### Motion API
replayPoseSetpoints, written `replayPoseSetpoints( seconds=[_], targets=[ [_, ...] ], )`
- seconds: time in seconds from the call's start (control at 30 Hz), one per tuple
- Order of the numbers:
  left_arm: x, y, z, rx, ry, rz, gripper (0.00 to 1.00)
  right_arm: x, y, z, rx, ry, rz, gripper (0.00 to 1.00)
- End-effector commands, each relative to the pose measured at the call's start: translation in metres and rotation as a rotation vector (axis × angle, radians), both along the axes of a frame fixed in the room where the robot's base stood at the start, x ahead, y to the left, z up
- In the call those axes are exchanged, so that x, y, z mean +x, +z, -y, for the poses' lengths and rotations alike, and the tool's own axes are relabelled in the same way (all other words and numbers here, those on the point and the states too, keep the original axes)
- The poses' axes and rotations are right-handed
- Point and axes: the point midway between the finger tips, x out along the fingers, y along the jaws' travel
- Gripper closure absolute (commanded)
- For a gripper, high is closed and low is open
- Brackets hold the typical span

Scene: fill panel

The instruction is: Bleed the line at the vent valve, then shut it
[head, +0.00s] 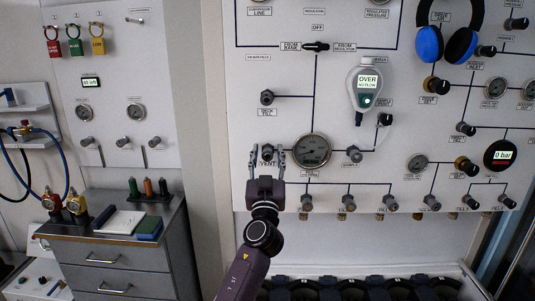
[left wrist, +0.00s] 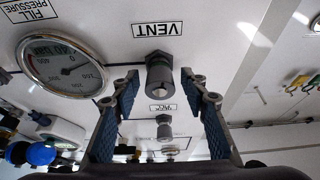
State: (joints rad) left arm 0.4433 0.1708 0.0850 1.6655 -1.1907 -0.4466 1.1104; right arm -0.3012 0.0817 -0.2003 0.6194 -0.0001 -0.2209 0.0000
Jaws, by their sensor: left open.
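The vent valve is a dark cylindrical knob on the light wall panel; in the left wrist view the knob (left wrist: 160,74) sits beside the VENT label (left wrist: 158,29), which appears upside down. My left gripper (head: 266,153) is open in front of the valve in the head view, its fingers on either side of the VENT label (head: 267,162). In the left wrist view the blue-padded fingers (left wrist: 160,80) stand on either side of the knob, with visible gaps. The fill pressure gauge (head: 312,151) is right of the gripper; it also shows in the wrist view (left wrist: 62,65). My right gripper is out of view.
Another knob (head: 267,98) is above the vent valve. Several fill valves (head: 348,202) line the panel's lower edge. A grey drawer cabinet (head: 110,262) stands at left.

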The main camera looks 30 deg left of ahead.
Motion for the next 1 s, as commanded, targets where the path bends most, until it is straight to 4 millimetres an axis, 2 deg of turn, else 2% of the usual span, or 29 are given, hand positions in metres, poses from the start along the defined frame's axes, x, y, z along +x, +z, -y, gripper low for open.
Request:
replayPoseSetpoints(
  seconds=[0.07, 0.43, 0.73, 1.0],
  targets=[
    [0.0, 0.0, 0.0, 0.0, 0.0, 0.0, 0.6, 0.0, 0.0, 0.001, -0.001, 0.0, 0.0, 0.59],
    [0.0, 0.0, 0.0, 0.0, 0.0, 0.0, 1.0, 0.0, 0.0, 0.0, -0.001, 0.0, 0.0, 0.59],
    [0.0, 0.0, 0.0, 0.038, -0.001, -0.025, 1.0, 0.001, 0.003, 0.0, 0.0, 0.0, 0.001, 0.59],
    [0.0, 0.002, 0.0, 0.178, 0.0, -0.111, 1.0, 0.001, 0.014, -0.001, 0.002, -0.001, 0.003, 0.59]
  ],
)
